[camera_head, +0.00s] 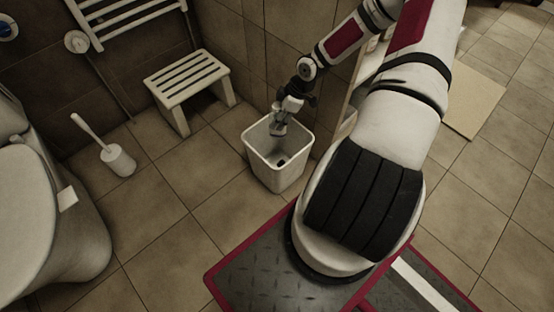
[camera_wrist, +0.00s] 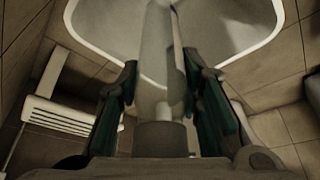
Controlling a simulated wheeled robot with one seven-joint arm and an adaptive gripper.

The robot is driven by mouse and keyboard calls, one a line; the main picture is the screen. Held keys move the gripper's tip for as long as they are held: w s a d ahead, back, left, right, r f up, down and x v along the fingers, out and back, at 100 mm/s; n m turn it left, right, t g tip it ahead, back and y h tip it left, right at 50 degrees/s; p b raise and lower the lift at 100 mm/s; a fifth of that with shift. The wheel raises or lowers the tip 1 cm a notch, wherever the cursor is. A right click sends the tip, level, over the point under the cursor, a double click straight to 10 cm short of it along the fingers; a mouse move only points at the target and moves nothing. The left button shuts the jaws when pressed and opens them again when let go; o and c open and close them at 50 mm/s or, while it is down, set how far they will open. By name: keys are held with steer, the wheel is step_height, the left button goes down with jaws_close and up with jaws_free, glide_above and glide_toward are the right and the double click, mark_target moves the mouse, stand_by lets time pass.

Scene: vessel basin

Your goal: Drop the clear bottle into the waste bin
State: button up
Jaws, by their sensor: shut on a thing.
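The white waste bin (camera_head: 262,171) stands on the tiled floor near the wall. Its rounded rim also fills the top of the wrist view (camera_wrist: 258,50). My gripper (camera_head: 279,128) points down at the bin's opening, over its back part. In the wrist view my gripper (camera_wrist: 160,72) is shut on the clear bottle (camera_wrist: 157,50), which lies lengthwise between the two dark fingers and extends over the bin opening. In the head view the bottle is too small and covered to make out clearly. A small dark patch shows inside the bin.
A slatted stool (camera_head: 187,80) stands behind and left of the bin. A toilet brush in its holder (camera_head: 118,160) and the toilet (camera_head: 50,230) are farther left. A towel rack (camera_head: 125,22) hangs on the wall. Floor between brush and bin is clear.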

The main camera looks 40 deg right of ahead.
steer(key=o, duration=1.1)
steer(key=shift+o, duration=0.2)
steer(key=shift+r, duration=0.15)
steer(key=v, duration=1.1)
steer(key=shift+s+d+r, duration=0.15)
steer(key=shift+s+r, duration=0.05)
steer(key=shift+r, duration=0.15)
